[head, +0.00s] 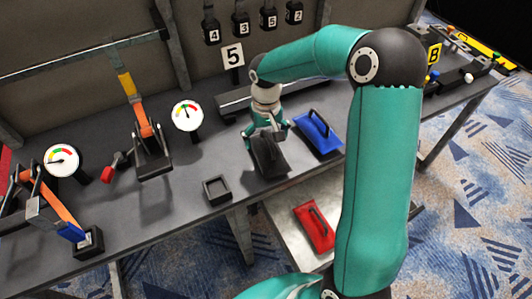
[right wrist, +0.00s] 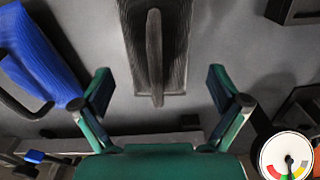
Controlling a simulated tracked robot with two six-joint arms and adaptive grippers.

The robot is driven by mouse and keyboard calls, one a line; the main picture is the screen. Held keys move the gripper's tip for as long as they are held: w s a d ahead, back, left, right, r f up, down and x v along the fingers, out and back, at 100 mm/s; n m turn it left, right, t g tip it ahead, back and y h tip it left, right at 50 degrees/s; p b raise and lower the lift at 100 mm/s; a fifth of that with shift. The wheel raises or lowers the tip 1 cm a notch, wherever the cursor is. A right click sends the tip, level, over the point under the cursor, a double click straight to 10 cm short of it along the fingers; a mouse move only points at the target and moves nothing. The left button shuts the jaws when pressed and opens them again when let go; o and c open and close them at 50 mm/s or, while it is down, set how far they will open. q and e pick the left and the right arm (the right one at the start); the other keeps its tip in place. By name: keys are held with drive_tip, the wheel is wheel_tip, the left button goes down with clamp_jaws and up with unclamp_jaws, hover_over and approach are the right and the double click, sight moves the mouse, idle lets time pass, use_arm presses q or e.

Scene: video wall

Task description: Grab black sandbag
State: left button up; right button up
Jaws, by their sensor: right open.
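The black sandbag (head: 270,157) lies on the grey table, with a handle strap along its top. In the right wrist view the black sandbag (right wrist: 176,40) is ahead of the fingers, its strap pointing toward the gap between them. My right gripper (head: 264,128) is open and sits over the sandbag's far end. My left gripper is not in view.
A blue sandbag (head: 318,134) lies just right of the black one. A red sandbag (head: 315,226) lies on a lower shelf. A small black open box (head: 217,189) stands left. Gauges (head: 187,115) and orange-armed clamps (head: 141,120) stand further left.

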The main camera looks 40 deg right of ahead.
sight(267, 147)
drive_tip(key=shift+s+f, duration=0.2)
drive_tip(key=shift+f, duration=2.5)
drive_tip(key=shift+c, duration=0.3)
clamp_jaws()
drive_tip(key=shift+r, duration=0.1)
